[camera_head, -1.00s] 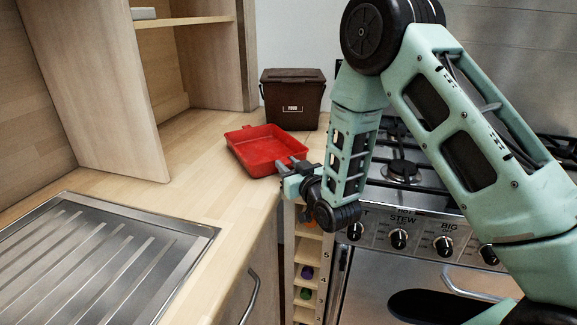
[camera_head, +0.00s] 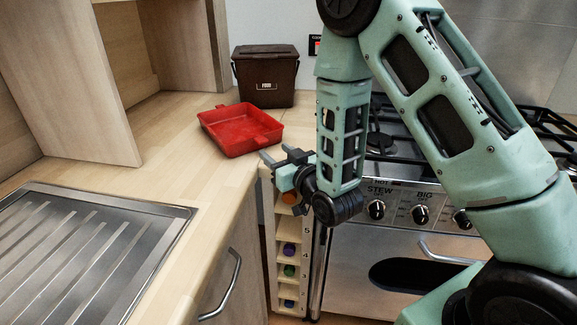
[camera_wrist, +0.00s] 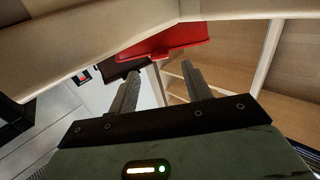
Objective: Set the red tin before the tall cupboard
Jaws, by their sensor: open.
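The red tin (camera_head: 240,131), a shallow rectangular tray with a tab at each end, lies flat on the wooden worktop in front of the brown food bin. My gripper (camera_head: 274,158) is open and empty, at the worktop's edge just to the right of and nearer than the tin, apart from it. In the wrist view the red tin (camera_wrist: 170,40) shows beyond my open fingers (camera_wrist: 158,90). The tall cupboard (camera_head: 75,75) stands on the worktop at the left, with pale wood sides; the worktop in front of it is bare.
The brown food bin (camera_head: 265,80) stands behind the tin. A steel draining board (camera_head: 85,255) is at the front left. The range cooker (camera_head: 400,215) with its hob grates is at the right. A narrow numbered rack (camera_head: 290,250) with coloured items stands below my gripper.

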